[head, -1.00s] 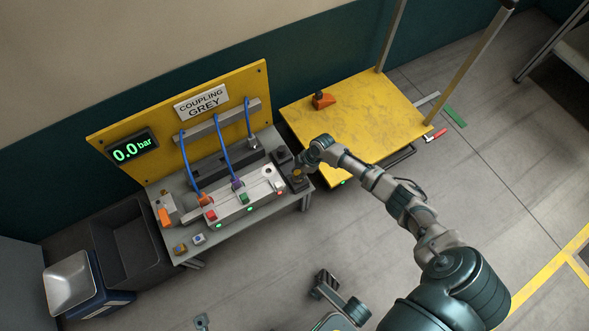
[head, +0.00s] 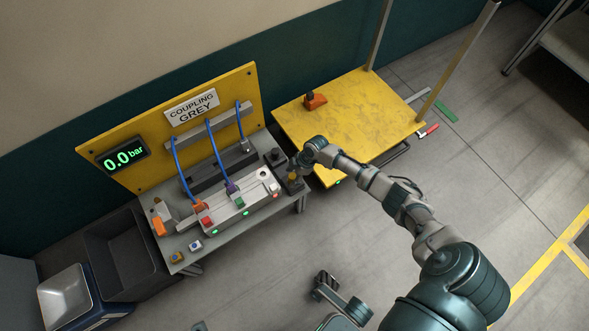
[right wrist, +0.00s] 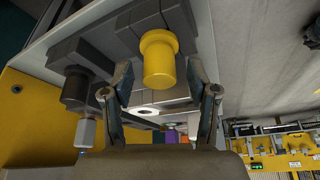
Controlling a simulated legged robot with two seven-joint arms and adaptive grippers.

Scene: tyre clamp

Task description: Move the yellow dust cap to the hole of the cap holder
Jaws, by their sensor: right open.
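My right gripper (right wrist: 160,72) is open, with one finger on each side of the cap and gaps on both sides. In the head view the gripper (head: 298,170) is over the dark block (head: 291,186). A round hole with a pale ring (head: 263,173) shows in the light block. I cannot tell which part is the cap holder.
Blue hoses (head: 222,155) run down to the light block on the bench. A second dark block (head: 275,157) stands close behind my right gripper. A yellow table (head: 350,120) with an orange object (head: 315,101) stands to the right. A dark bin (head: 118,250) is at left.

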